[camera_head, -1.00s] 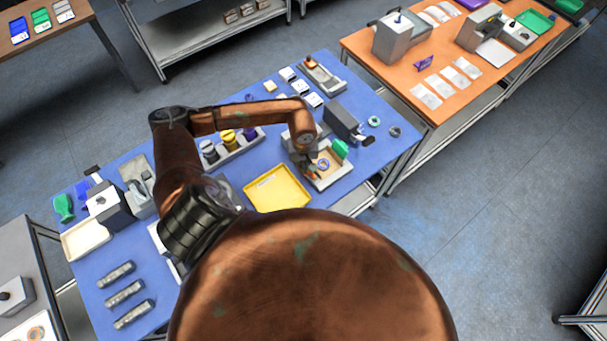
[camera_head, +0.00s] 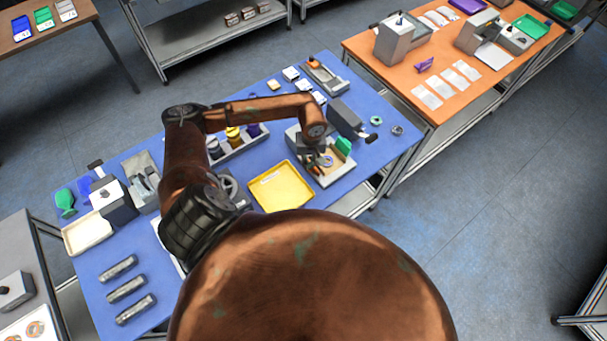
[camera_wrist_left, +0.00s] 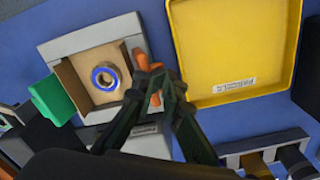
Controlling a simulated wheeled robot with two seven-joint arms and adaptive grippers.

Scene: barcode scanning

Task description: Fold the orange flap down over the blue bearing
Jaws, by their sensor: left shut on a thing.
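The blue bearing (camera_wrist_left: 105,78), a blue ring with a pale metal centre, lies in an open cardboard box (camera_wrist_left: 76,80) in the left wrist view. It also shows small in the head view (camera_head: 327,161). The orange flap (camera_wrist_left: 143,63) stands at the box's right side in the wrist view, beside the bearing and not over it. My left gripper (camera_wrist_left: 152,92) is shut on the orange flap, and its fingers hide part of it. A green flap (camera_wrist_left: 52,98) sticks out at the box's opposite side. My right gripper is not in view.
The box sits on a grey fixture (camera_wrist_left: 92,40) on the blue table. A yellow tray (camera_head: 282,187) is close beside it. A row of bins (camera_head: 238,145) and a dark grey device (camera_head: 345,118) stand nearby. The orange table (camera_head: 435,65) is farther right.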

